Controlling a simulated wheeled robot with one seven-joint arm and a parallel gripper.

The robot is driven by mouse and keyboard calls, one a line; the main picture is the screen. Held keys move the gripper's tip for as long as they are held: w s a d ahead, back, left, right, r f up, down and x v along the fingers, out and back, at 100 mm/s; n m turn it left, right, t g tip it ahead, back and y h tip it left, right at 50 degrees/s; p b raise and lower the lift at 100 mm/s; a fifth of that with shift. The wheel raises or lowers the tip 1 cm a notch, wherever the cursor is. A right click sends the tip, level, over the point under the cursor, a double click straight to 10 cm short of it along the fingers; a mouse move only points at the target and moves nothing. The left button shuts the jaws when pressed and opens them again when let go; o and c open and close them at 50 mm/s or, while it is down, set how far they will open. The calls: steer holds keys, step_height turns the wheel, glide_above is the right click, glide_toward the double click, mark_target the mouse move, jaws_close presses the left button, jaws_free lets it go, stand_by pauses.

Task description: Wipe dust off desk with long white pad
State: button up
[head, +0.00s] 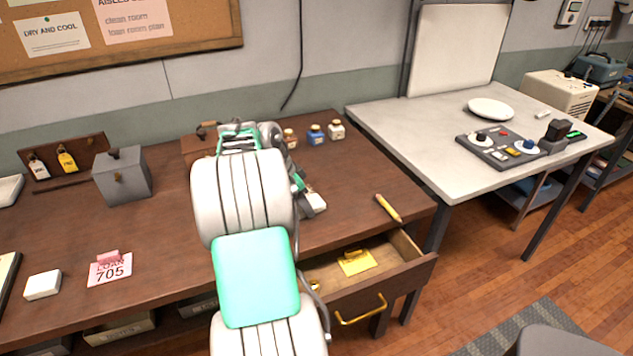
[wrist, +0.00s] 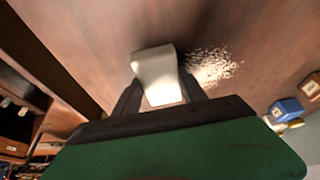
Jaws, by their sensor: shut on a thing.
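The long white pad (wrist: 155,68) is between the fingers of my gripper (wrist: 160,92) in the wrist view, over the brown wooden desk (head: 165,230). A pale, speckled patch of dust (wrist: 212,66) lies on the wood just right of the pad. In the head view, my arm covers most of the gripper, and a white piece of the pad (head: 315,203) shows to its right, low at the desktop. I cannot tell whether the pad touches the wood. The dust is hidden or not clear in the head view.
Ink bottles (head: 317,134) stand at the desk's back. A pencil (head: 388,208) lies at the right. A drawer (head: 375,290) is open in front. A grey box (head: 122,175), a white block (head: 43,285) and a pink 705 card (head: 110,270) are left. A pale table (head: 420,150) adjoins.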

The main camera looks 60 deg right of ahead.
steer(key=shift+r+p, duration=2.9)
steer(key=shift+r, duration=1.15)
